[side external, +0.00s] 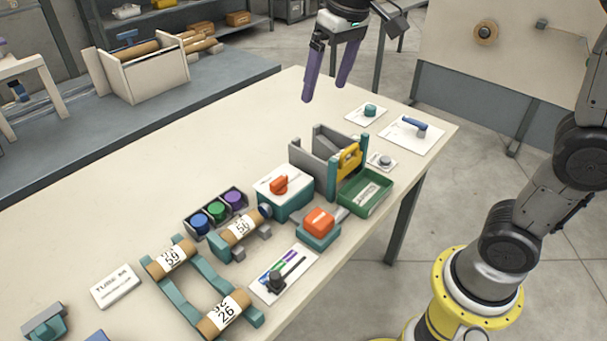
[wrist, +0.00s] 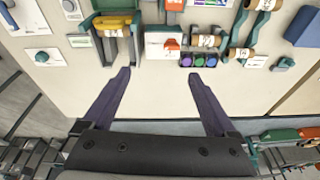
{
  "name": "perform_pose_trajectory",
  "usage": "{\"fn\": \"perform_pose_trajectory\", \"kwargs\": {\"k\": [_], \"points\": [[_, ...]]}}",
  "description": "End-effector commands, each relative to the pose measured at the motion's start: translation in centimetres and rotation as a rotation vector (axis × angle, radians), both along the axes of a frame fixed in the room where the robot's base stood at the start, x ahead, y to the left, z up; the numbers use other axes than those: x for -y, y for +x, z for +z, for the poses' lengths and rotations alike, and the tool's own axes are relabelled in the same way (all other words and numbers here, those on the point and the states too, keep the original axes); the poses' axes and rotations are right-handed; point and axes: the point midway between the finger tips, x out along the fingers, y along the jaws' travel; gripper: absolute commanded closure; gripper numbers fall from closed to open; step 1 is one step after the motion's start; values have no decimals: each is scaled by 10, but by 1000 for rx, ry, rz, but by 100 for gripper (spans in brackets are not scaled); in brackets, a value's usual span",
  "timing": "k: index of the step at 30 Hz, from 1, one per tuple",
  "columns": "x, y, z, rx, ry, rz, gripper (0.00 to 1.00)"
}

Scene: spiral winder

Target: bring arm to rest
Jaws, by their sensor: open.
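My gripper (side external: 326,88) hangs above the far part of the table in the side external view, its two purple fingers spread apart with nothing between them. It also shows in the wrist view (wrist: 158,74), open over bare tabletop. It is clear of the grey and teal winder frame with its yellow handle (side external: 348,160). The teal box with a red knob (side external: 281,185) stands below and to the left of the gripper in the side external view.
Tubes marked 59 (side external: 171,259), 26 (side external: 224,311) and 50 (side external: 240,228) lie on teal supports. A green tray (side external: 364,192), an orange-topped block (side external: 319,222) and blue, green and purple spools (side external: 216,211) stand nearby. The table's (side external: 190,150) far left is clear.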

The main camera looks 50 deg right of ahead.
Motion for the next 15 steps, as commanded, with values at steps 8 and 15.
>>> {"fn": "perform_pose_trajectory", "kwargs": {"k": [8, 15], "points": [[24, -115, 1, 169, -6, -8, 7], [32, -184, -50, 255, -29, 18, 7]]}}
